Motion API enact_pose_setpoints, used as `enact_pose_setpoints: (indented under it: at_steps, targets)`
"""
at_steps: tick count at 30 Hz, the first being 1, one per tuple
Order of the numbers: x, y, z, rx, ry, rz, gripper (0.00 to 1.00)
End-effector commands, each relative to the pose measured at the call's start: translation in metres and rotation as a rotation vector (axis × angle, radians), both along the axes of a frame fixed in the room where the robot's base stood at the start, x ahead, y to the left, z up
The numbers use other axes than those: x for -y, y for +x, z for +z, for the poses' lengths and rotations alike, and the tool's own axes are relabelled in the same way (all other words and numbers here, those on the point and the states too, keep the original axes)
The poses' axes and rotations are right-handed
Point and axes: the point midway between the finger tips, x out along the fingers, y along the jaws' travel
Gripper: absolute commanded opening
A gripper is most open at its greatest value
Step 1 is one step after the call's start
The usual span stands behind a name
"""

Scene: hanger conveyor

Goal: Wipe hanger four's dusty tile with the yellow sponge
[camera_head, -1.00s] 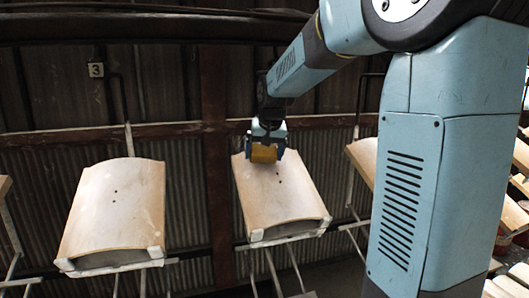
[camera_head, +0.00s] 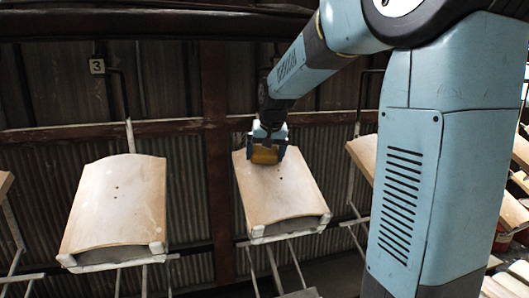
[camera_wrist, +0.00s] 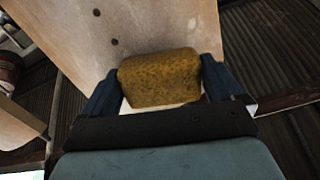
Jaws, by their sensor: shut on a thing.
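The yellow sponge (camera_wrist: 160,78) is held between the two fingers of my gripper (camera_wrist: 160,88). In the head view the sponge (camera_head: 266,155) is at the upper part of the middle tile, over or against its surface; I cannot tell whether it touches. My gripper (camera_head: 268,140) is shut on the sponge and points down at the tile. The tile (camera_head: 283,197) is a pale, curved clay piece on a hanger, with two small dark holes. It also shows in the wrist view (camera_wrist: 75,25). I read no number on its hanger.
Another curved tile (camera_head: 115,205) hangs to the left, with a number 3 plate (camera_head: 97,66) above it. More tiles (camera_head: 363,157) hang to the right, partly behind my arm. Thin metal hanger rods (camera_head: 353,215) run between tiles. A corrugated wall (camera_head: 182,170) stands behind.

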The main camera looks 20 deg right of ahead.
Motion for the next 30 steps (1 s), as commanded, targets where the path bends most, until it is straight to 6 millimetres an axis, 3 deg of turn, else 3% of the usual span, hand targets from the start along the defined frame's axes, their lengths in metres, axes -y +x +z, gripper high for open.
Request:
enact_pose_setpoints:
  at_steps: [15, 22, 30]
  targets:
    - [0.0, -0.029, -0.013, 0.0, 0.0, 0.0, 0.7]
    - [0.0, -0.026, -0.015, 0.0, 0.0, 0.0, 0.7]
    - [0.0, -0.009, -0.008, 0.0, 0.0, 0.0, 0.7]
